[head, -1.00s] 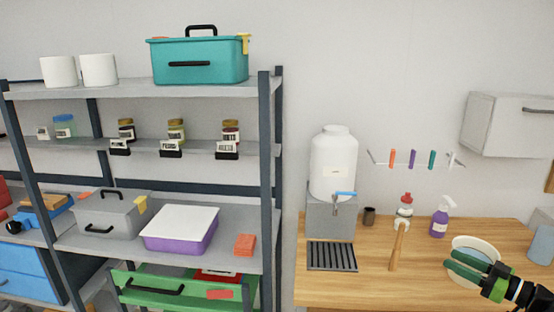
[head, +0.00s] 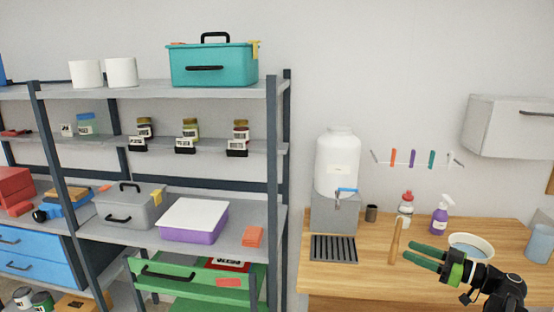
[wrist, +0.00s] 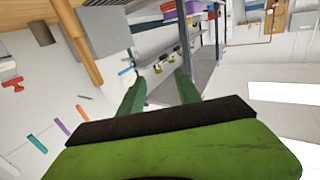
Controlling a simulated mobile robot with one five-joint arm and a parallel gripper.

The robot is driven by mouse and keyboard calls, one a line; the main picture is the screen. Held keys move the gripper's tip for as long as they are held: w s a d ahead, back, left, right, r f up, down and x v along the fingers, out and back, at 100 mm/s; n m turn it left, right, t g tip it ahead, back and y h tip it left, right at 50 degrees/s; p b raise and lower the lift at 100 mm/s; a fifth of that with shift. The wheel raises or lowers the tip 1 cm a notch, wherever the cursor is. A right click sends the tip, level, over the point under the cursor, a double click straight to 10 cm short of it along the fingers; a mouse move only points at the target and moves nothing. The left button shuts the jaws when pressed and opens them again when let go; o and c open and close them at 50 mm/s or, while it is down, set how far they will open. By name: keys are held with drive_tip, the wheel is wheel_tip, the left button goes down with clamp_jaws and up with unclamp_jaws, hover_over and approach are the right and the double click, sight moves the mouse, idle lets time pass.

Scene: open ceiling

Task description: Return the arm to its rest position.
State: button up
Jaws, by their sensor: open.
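My gripper (head: 424,256) has green fingers and shows at the lower right of the head view, in front of the wooden counter (head: 385,280). Its fingers point left and stand apart, with nothing between them. In the wrist view my gripper (wrist: 158,88) also shows two separate green fingers, with the scene tilted beyond them. A wooden-handled tool (head: 396,240) stands just left of the fingertips. A white bowl (head: 471,245) with a bluish inside is behind my gripper and partly hidden by it.
A white water dispenser (head: 337,165) stands on the counter behind a dark drain grille (head: 333,248). A purple spray bottle (head: 440,218) and a grey cabinet (head: 505,127) are at the right. A loaded shelf rack (head: 272,190) fills the left.

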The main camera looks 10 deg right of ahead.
drive_tip(key=w+a+f+n+g+y+p, duration=0.1)
drive_tip(key=w+a+g, duration=0.2)
drive_tip(key=a, duration=0.7)
drive_tip(key=w+a+f+n+g+y+p, duration=0.1)
drive_tip(key=w+a+f+n+g, duration=0.2)
drive_tip(key=a, duration=0.6)
drive_tip(key=w+a+g+y+p, duration=0.15)
drive_tip(key=w+a, duration=0.25)
drive_tip(key=a, duration=0.6)
drive_tip(key=s+a+f+m+g+h, duration=0.1)
drive_tip(key=s+a+f+g+h, duration=0.1)
drive_tip(key=a+f+g+h, duration=0.3)
drive_tip(key=s+a+f+p, duration=0.1)
drive_tip(key=s+a+f, duration=0.1)
drive_tip(key=a, duration=0.6)
drive_tip(key=s+a+f+m+g+h, duration=0.1)
drive_tip(key=s+a+f+g+h, duration=0.1)
drive_tip(key=a+f+g+h, duration=0.3)
drive_tip(key=d+f+m+t+h, duration=0.2)
drive_tip(key=d+m+t+h, duration=0.1)
drive_tip(key=d+m, duration=0.5)
drive_tip(key=shift+s+f+m+h, duration=0.35)
drive_tip(key=shift+s+m+h, duration=0.05)
drive_tip(key=shift+m+h, duration=0.2)
